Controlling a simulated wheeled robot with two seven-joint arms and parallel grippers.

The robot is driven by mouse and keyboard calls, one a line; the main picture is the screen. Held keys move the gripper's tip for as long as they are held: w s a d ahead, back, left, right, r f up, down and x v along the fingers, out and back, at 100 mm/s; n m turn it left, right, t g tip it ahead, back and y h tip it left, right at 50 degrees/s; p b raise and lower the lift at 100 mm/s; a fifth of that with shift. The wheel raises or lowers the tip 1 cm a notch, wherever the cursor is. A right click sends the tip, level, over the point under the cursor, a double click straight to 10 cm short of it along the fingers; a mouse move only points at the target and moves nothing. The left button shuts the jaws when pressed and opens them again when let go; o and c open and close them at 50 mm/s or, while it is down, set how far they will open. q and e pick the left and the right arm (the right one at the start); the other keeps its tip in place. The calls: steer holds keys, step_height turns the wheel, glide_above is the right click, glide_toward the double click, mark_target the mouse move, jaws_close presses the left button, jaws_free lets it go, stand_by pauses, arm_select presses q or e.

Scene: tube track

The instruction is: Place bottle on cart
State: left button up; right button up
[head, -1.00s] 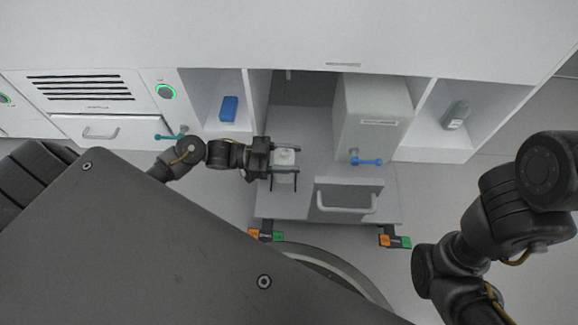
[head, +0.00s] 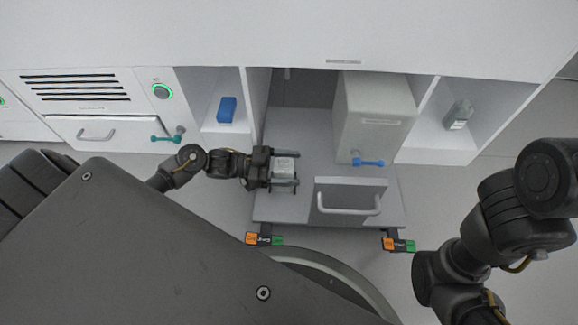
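My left gripper (head: 284,171) is over the left part of the grey cart (head: 285,207). Its two fingers lie on either side of a pale bottle (head: 284,165), seen from above, and appear shut on it. Whether the bottle's base touches the cart's deck is hard to tell from this angle. The cart carries a tall grey box and a drawer front with a handle (head: 348,204). My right arm shows at the right edge, but its gripper is out of view.
A grey-white bottle (head: 460,115) stands in the right cubby and a blue box (head: 227,109) in the left cubby. A blue valve handle (head: 367,162) sticks out by the grey box. Orange-green blocks (head: 264,239) sit at the cart's front corners.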

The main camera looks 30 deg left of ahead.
arm_select(q)
steer(key=shift+a+r, duration=0.1)
steer(key=shift+r, duration=0.1)
steer(key=p+v, duration=0.4)
steer(key=v, duration=0.8)
